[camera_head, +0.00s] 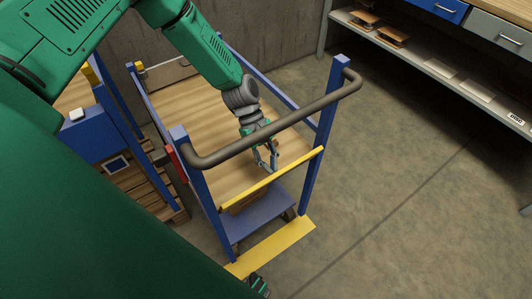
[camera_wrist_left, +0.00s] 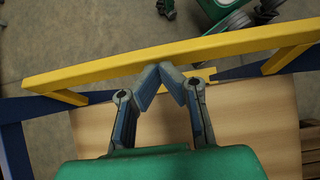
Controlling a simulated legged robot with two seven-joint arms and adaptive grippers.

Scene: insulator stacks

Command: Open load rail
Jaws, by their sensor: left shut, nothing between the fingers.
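The load rail is a yellow bar (camera_head: 272,180) across the near end of a blue-framed cart with a wooden deck. It runs between two blue posts, below a curved grey handle. My left gripper (camera_head: 267,163) reaches over the deck, just behind the rail. Its fingers are shut and empty. In the left wrist view the yellow rail (camera_wrist_left: 215,47) crosses the frame, and the fingertips (camera_wrist_left: 166,75) meet at its lower edge; whether they touch it I cannot tell. What looks like my right gripper (camera_head: 258,285) shows partly at the bottom edge; its jaws are unclear.
The curved grey handle (camera_head: 275,125) spans the posts above the rail. A yellow step edge (camera_head: 272,249) lies low at the cart's front. Another blue-framed unit (camera_head: 95,135) stands at left, a shelf bench (camera_head: 450,75) at upper right. The floor to the right is clear.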

